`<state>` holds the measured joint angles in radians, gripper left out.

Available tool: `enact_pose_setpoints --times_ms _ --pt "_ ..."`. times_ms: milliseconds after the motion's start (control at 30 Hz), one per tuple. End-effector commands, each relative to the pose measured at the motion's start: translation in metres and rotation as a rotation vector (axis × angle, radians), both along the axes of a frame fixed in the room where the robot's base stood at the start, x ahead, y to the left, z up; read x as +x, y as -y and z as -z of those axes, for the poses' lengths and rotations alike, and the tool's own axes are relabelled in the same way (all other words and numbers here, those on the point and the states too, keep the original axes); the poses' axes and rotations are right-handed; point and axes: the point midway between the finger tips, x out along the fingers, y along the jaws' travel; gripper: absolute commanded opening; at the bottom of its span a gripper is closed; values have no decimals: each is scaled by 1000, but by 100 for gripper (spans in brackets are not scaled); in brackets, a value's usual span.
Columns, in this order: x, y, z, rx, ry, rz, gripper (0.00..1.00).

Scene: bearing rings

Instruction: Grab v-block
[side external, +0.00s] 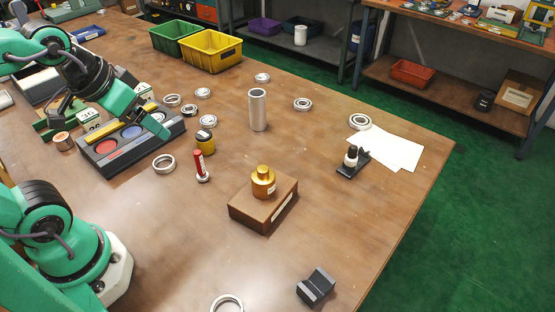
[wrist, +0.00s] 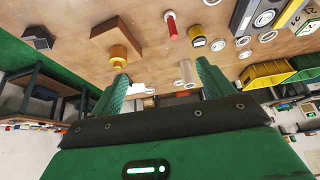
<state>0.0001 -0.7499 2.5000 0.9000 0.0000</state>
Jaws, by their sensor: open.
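The v-block (side external: 316,287) is a small dark grey block with a notch in its top. It sits on the wooden table near the front edge, at the bottom right in the side view. In the wrist view it shows small at the upper left (wrist: 37,38). My gripper (side external: 150,120) is at the left in the side view, over the dark tray and far from the v-block. In the wrist view my gripper's two green fingers (wrist: 162,78) stand apart with nothing held between them.
A brown box (side external: 264,204) with a brass weight (side external: 263,182) on it stands between my gripper and the v-block. A red tube (side external: 200,166), a yellow-and-black canister (side external: 205,142), a silver cylinder (side external: 257,110) and several bearing rings stand around.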

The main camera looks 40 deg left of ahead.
Motion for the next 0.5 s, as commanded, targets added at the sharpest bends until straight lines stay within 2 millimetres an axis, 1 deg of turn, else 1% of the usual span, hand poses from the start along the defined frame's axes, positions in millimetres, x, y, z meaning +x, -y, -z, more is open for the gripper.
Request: enact_pose_setpoints --times_ms 267,367,500 --pt "4 4 -1 -17 -9 -16 80" --pt "10 10 -1 -44 -24 -44 80" --pt "23 24 -1 -102 -59 -111 80"
